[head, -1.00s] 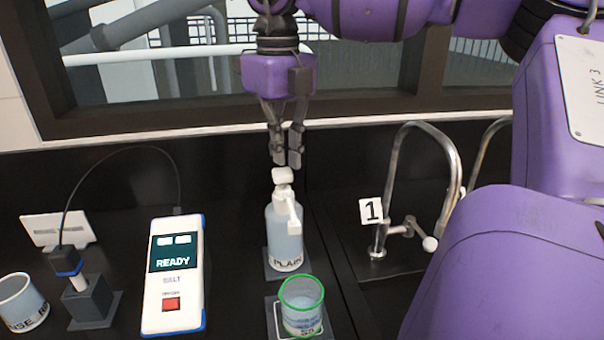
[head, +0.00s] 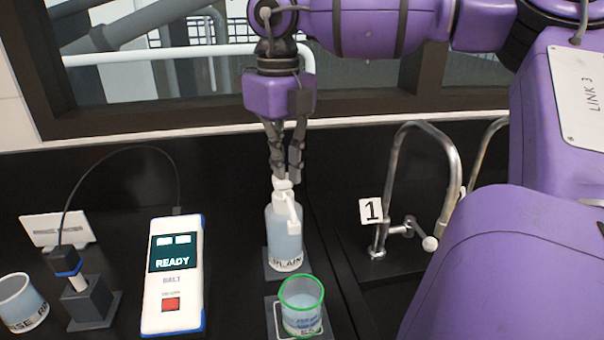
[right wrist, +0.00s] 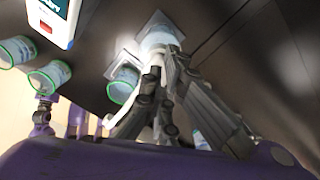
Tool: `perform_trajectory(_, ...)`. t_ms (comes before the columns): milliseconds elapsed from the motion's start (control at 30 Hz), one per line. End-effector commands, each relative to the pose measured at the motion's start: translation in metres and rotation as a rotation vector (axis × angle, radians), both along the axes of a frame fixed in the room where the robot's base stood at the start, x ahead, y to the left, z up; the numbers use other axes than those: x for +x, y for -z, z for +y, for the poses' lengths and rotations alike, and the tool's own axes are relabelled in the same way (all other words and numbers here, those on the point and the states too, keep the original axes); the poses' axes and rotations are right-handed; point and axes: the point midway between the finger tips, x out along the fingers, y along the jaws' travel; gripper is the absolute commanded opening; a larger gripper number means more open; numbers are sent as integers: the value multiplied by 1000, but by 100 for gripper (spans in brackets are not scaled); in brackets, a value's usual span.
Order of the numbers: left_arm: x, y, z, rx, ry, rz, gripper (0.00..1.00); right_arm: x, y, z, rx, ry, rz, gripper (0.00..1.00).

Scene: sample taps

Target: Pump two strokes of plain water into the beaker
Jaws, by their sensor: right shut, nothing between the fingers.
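The bottle labelled PLAIN (head: 284,240) stands upright on a dark pad, with a white pump head and spout (head: 291,208) on top. My right gripper (head: 284,177) is shut and empty, pointing down, its fingertips at the top of the pump head and apparently touching it. The beaker (head: 302,310) has a green rim and stands in front of the bottle, near the spout's side. It holds some bluish liquid; the level is hard to read. In the right wrist view the bottle (right wrist: 158,38) and the beaker (right wrist: 122,86) show beyond the dark fingers. My left gripper is not in view.
A white meter (head: 173,290) reading READY stands left of the bottle. A probe holder (head: 90,305) and a rinse beaker (head: 22,303) are further left. A curved tap (head: 440,150) by a card marked 1 (head: 371,211) is on the right.

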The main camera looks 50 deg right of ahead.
Motion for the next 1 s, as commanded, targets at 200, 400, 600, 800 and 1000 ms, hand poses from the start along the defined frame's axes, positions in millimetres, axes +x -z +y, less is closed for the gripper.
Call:
perform_trajectory(200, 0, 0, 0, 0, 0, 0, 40, -1, 0, 0, 0, 1, 4, 0)
perform_trajectory(400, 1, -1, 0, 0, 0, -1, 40, -1, -11, 0, 0, 2, 4, 0)
perform_trajectory(600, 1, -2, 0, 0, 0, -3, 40, 0, -24, -1, 0, 2, 3, 0)
perform_trajectory(800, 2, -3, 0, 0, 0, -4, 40, -1, -31, 0, 0, 0, 3, 0)
perform_trajectory(1000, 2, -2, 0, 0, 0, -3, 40, -1, -31, 0, 0, 0, 3, 0)
